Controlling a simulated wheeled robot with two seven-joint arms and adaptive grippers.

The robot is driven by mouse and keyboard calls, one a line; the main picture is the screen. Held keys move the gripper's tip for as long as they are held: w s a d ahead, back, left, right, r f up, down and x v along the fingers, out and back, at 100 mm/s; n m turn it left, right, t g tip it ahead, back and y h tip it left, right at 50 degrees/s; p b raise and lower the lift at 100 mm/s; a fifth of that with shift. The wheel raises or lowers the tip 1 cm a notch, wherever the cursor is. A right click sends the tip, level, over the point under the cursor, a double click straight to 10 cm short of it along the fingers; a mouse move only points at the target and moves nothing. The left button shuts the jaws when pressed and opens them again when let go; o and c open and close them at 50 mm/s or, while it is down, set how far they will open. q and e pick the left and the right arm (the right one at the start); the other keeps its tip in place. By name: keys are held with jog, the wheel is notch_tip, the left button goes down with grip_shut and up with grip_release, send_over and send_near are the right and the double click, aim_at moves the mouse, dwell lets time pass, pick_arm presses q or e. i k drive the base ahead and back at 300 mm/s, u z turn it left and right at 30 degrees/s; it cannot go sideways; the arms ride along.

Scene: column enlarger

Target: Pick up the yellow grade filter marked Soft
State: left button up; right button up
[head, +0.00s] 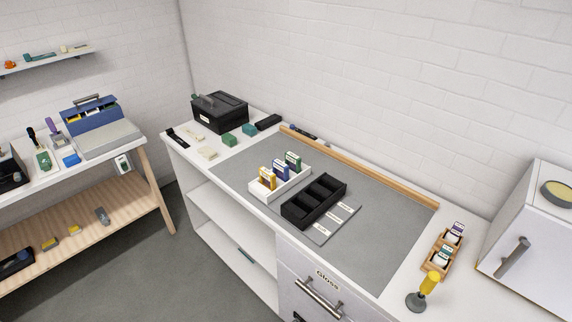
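The yellow grade filter (266,178) stands upright in a white tray (268,199) on the grey mat of the worktop. Its label is too small to read. A blue filter (280,170) and a dark green filter (293,160) stand beside it in the same tray, further back. Neither of my grippers is in view.
A black compartment tray (289,211) sits right of the white tray, with a grey labelled strip beside it. A wooden rail (360,167) edges the back. A wooden card holder (440,255) and a yellow-topped stand (428,285) are at right. The mat's right half (380,235) is clear.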

aim_at(267, 178)
jog(key=u, duration=1.4)
jog(key=i, duration=2.7)
jog(key=z, duration=1.6)
